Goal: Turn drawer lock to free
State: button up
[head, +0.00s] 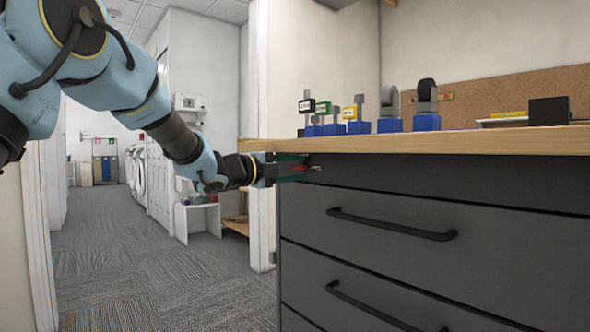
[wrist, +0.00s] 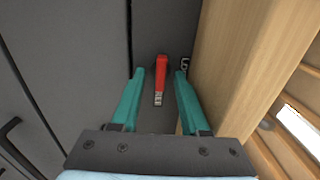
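The drawer lock's red lever (wrist: 161,72) shows in the wrist view on the dark cabinet front, just below the wooden top's edge. In the head view the red lever (head: 299,168) is partly hidden by my gripper. My gripper (wrist: 160,72) is open, with one teal finger on each side of the lever and a visible gap to both. In the head view my gripper (head: 305,168) is level with the cabinet's top strip, at its left end.
The wooden worktop (head: 420,142) overhangs close to my gripper. Below are drawers with black bar handles (head: 390,224). Several blue-based items (head: 360,127) and a black box (head: 549,111) stand on top. Carpeted floor (head: 160,275) is clear to the left.

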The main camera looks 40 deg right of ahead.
jog(key=a+p, duration=0.1)
jog(key=a, duration=0.9)
jog(key=shift+w+a, duration=0.35)
jog(key=shift+a, duration=0.05)
